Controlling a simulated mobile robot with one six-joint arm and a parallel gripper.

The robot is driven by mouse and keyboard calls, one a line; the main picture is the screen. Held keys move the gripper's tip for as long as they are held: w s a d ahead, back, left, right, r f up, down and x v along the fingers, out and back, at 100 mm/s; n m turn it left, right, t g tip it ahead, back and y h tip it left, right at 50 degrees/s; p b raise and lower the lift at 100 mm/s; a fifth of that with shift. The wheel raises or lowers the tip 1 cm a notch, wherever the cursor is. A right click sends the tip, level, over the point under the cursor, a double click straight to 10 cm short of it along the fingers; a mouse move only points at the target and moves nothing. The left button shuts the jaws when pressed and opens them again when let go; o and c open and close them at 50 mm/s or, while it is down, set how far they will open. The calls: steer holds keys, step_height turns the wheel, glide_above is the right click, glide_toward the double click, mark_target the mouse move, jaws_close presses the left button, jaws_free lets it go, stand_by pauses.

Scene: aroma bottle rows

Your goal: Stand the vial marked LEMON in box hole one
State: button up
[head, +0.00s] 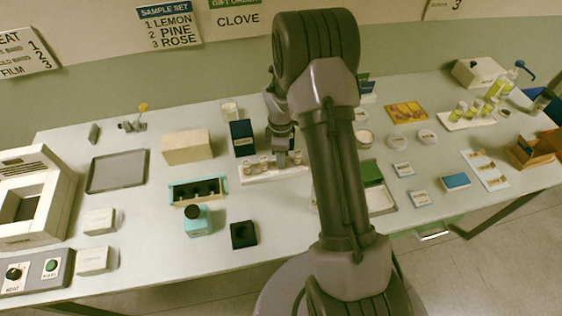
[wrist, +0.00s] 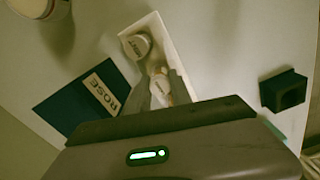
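A white tray (head: 262,178) with a row of small capped vials stands near the table's middle. My gripper (head: 283,157) is down at the tray's right half in the head view. In the wrist view my gripper (wrist: 163,86) has its fingers either side of a pale vial (wrist: 158,84); whether they press on it I cannot tell. Another capped vial (wrist: 139,44) stands farther along the tray, its label too small to read. No vial's LEMON mark is legible. A box with teal ends and dark holes (head: 181,190) sits left of the tray, its visible holes dark.
A dark blue block marked ROSE (wrist: 90,96) stands close beside the tray. A teal bottle (head: 198,221) and a black block (head: 243,235) stand in front of the holed box. A cream box (head: 187,147) is behind it. A wall sign (head: 168,22) lists 1 LEMON, 2 PINE, 3 ROSE.

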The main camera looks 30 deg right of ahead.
jaws_close()
